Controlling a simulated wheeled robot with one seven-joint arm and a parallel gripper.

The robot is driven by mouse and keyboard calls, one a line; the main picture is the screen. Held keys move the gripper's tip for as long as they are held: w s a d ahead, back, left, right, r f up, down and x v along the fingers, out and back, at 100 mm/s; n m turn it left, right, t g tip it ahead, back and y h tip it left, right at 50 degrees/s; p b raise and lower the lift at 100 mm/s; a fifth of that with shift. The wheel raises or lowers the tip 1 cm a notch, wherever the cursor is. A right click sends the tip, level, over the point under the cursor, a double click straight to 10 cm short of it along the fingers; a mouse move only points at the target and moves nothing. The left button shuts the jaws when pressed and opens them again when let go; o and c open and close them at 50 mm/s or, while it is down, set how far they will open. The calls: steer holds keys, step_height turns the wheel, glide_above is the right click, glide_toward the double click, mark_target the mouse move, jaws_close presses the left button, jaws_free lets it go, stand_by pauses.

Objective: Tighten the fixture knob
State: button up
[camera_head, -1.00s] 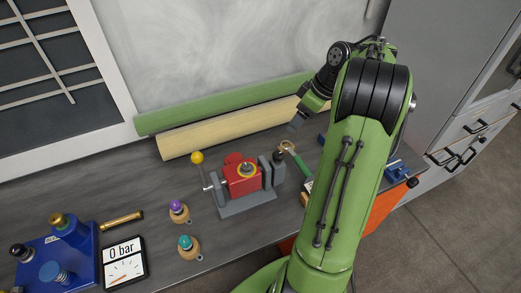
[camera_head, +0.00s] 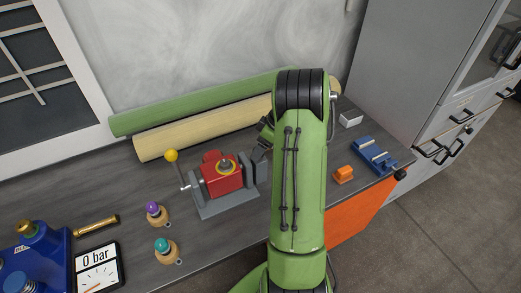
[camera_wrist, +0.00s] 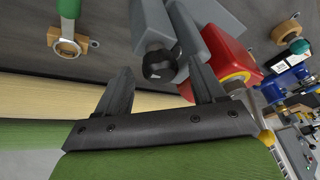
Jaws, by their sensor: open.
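The fixture is a red block (camera_head: 222,180) held in a grey vise base (camera_head: 228,204) on the bench. In the wrist view a black knob (camera_wrist: 158,64) sticks out from the fixture's grey end block (camera_wrist: 154,22). My gripper (camera_wrist: 160,68) is open, its two dark fingers on either side of the knob in the picture; I cannot tell whether they touch it. My arm hides most of the gripper in the head view.
Purple (camera_head: 153,208) and teal (camera_head: 162,245) knobs on wooden bases and a gauge (camera_head: 97,268) stand left. Green (camera_head: 200,102) and cream (camera_head: 200,131) rolls lie behind. An orange block (camera_head: 344,174) and blue vise (camera_head: 374,152) are right. A green-handled ring tool (camera_wrist: 68,40) shows in the wrist view.

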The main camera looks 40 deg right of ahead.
steer(key=shift+f, duration=0.35)
steer(key=shift+a, duration=0.1)
steer(key=shift+c, duration=0.3)
steer(key=c, duration=1)
steer(key=shift+w+m, duration=0.1)
steer(key=shift+m, duration=0.2)
